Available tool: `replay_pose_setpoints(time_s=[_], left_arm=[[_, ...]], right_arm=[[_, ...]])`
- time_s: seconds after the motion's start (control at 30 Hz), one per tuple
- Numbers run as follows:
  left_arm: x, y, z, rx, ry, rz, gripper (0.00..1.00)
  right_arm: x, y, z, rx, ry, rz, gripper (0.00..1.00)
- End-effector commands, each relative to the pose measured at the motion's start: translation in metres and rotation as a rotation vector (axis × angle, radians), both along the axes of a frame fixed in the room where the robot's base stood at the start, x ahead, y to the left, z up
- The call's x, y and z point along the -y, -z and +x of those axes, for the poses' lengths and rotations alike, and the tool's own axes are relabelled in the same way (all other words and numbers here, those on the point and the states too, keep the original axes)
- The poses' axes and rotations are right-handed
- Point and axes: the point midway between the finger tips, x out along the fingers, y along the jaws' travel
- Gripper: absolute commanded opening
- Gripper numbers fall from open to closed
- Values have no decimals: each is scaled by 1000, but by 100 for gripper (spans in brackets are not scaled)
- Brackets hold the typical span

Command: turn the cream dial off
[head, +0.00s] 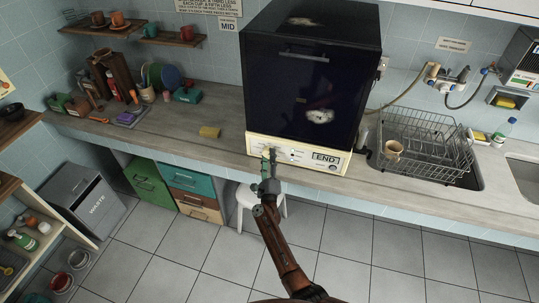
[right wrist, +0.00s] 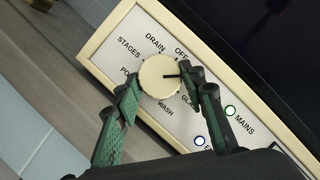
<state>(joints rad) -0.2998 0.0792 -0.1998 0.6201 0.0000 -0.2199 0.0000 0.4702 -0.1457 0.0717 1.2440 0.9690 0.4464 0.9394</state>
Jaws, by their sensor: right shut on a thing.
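The cream dial (right wrist: 158,78) sits on the cream control panel (right wrist: 92,55) in the right wrist view. Its dark pointer line points right, below the OFF label (right wrist: 181,50) and above the partly covered GLA... label (right wrist: 188,103). My right gripper (right wrist: 160,84) is shut on the dial, with one green-padded finger on each side. The right finger covers the panel beside the pointer's end. In the head view my right gripper (head: 268,160) reaches the left part of the panel (head: 338,166) and largely hides the dial. My left gripper is not in view.
A dish rack (head: 425,145) with a mug stands right.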

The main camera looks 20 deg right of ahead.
Motion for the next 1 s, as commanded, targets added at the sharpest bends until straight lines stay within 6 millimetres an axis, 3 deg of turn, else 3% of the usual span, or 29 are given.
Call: replay_pose_setpoints(time_s=[0.03,0.5,0.7,1.0], left_arm=[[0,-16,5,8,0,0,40],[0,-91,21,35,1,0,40],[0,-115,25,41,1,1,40],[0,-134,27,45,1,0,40]], right_arm=[[-2,-10,0,-23,-3,-36,13],[-1,-13,0,-266,-4,-395,13],[-2,-11,0,-347,-6,-513,13],[-1,-9,0,-417,-4,-620,13]])
